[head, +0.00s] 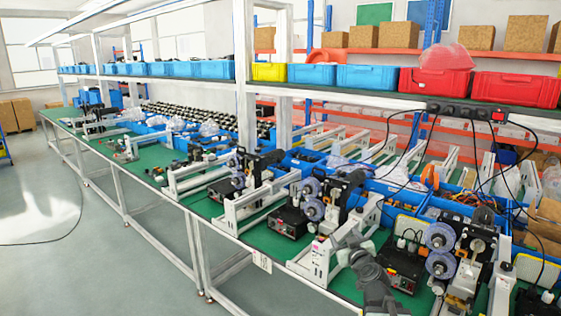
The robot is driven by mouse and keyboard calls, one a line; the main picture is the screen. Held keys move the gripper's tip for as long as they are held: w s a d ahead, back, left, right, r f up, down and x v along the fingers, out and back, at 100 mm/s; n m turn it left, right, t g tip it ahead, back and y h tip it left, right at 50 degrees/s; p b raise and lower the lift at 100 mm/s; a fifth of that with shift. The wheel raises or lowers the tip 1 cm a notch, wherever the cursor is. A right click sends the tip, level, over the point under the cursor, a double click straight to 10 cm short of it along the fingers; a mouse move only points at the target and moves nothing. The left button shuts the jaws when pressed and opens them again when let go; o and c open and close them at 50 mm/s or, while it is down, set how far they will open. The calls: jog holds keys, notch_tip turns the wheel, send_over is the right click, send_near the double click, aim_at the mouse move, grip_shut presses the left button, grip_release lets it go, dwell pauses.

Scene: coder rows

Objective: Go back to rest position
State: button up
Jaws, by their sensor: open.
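My grey arm reaches up from the bottom edge, right of centre. My gripper (350,243) is at its upper end, in front of the green-topped workbench (272,242). It is open, and I see nothing held in it. It looks close in the picture to a white machine frame (318,258) on its left and a black coder box (402,272) on its right. I cannot tell the gap in depth to either one.
Coder machines with grey reels (440,237) stand along the bench. Black cables (480,170) hang from a power strip above the right end. A shelf with blue bins (373,78) and red bins (515,89) runs overhead. The floor (90,240) at left is mostly clear.

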jog(key=s+a+f+n+g+y, duration=0.2)
jog(key=s+a+f+g, duration=0.75)
jog(key=a+f, duration=0.45)
jog(key=s+d+f+m+g+h, duration=0.1)
jog(key=s+d+f+m+g, duration=0.2)
jog(key=s, duration=0.4)
jog(key=s+d+f+m+g+h, duration=0.2)
jog(key=s+d+f+m+g, duration=0.1)
jog(key=s+d, duration=0.3)
jog(key=shift+s+f+g, duration=0.2)
jog(key=shift+s+g, duration=0.15)
